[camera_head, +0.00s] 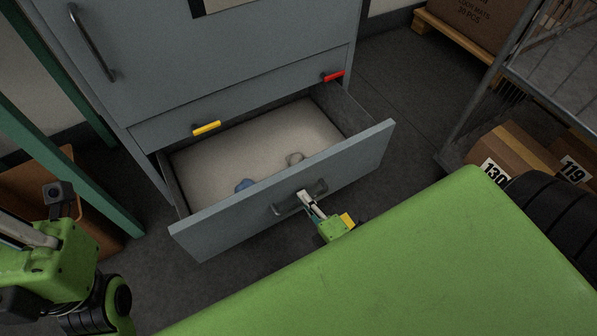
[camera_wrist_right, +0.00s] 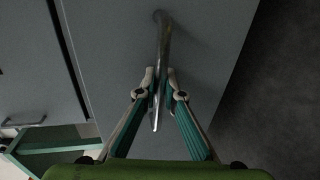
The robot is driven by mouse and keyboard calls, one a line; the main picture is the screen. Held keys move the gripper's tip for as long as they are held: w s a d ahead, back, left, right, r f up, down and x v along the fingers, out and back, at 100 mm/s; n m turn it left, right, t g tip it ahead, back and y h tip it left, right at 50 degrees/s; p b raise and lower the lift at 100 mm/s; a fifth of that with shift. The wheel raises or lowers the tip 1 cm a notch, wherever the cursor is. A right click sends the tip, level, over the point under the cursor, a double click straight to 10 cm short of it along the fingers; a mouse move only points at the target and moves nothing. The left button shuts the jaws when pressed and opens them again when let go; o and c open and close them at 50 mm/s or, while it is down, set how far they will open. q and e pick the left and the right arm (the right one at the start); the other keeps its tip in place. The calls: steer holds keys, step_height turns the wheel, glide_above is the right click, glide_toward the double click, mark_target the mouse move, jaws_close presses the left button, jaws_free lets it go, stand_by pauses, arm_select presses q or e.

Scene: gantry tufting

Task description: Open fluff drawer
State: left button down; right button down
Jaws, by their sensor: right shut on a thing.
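The fluff drawer (camera_head: 345,165) is a grey drawer low in a grey cabinet, and it is pulled well out. White fluff (camera_head: 270,135) lies inside, with a small blue item and a pale ring-like item on it. Its bar handle (camera_head: 318,187) is on the drawer front. My right gripper (camera_head: 306,197) is shut on this handle; in the right wrist view the two fingers hold the metal bar (camera_wrist_right: 162,50) between them. My left arm is at the lower left in the head view, away from the drawer; its fingertips are out of view.
The cabinet (camera_head: 230,60) has a yellow tab (camera_head: 206,128) and a red tab (camera_head: 334,76) above the drawer. A green post stands at the left. Numbered cardboard boxes (camera_head: 515,155) and a metal rack are at the right. Dark floor is free right of the drawer.

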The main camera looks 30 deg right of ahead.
steer(key=shift+s, duration=0.55)
steer(key=c, duration=2.2)
jaws_free()
steer(key=shift+o, duration=0.2)
